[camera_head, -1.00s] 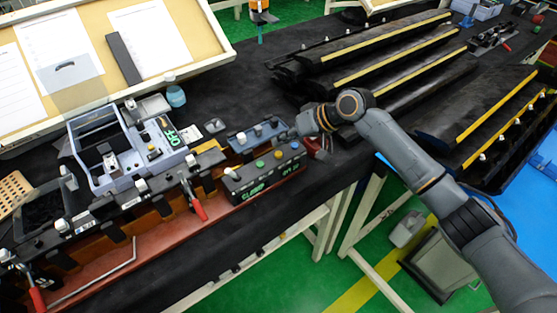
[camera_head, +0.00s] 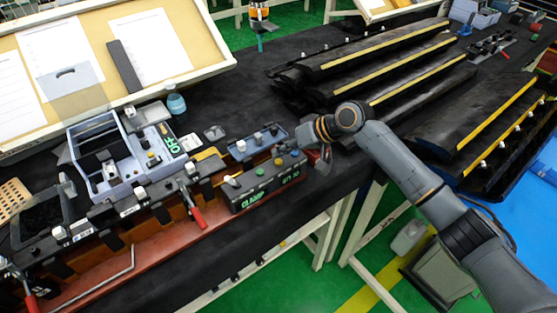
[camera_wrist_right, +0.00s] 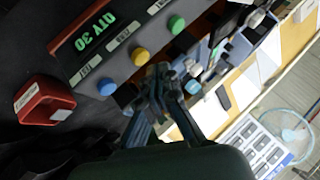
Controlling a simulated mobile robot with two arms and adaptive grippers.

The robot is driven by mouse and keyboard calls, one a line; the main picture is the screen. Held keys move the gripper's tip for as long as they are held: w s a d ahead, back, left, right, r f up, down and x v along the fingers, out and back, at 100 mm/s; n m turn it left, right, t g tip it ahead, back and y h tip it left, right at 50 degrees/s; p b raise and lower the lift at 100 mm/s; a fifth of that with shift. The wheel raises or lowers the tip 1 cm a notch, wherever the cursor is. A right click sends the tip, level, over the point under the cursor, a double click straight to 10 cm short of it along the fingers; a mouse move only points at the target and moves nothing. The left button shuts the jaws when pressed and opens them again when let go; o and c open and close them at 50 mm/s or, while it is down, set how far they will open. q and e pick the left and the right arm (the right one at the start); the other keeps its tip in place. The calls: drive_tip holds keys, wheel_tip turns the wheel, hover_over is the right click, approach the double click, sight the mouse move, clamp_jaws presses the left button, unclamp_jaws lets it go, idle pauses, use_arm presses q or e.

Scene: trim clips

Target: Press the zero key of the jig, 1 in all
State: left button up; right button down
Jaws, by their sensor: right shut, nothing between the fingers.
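The jig's black control box (camera_head: 262,186) stands at the right end of the long jig, with green lettering reading CLAMP and QTY 30 on its front. In the right wrist view its keys are a blue one (camera_wrist_right: 106,87), a yellow one (camera_wrist_right: 140,57) and a green one (camera_wrist_right: 177,24). My right gripper (camera_wrist_right: 158,92) is shut and empty, close beside the box near the blue and yellow keys; contact cannot be told. In the head view my right wrist partly hides it. My left gripper is out of view.
A red block with a label (camera_wrist_right: 43,102) lies beside the box. A grey-blue tray (camera_head: 256,142) sits behind the box. Red-handled clamps (camera_head: 195,215) line the jig. Long black trim pieces with yellow strips (camera_head: 385,55) lie to the right.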

sight(282, 161)
drive_tip(key=shift+f, duration=0.2)
idle(0.5)
drive_tip(key=shift+f, duration=0.2)
drive_tip(key=shift+f, duration=0.5)
idle(0.6)
drive_tip(key=shift+r, duration=0.15)
drive_tip(key=shift+r+p, duration=0.7)
drive_tip(key=shift+r, duration=0.05)
wheel_tip(282, 161, up, 5)
drive_tip(key=p, duration=0.4)
drive_tip(key=shift+p, duration=0.3)
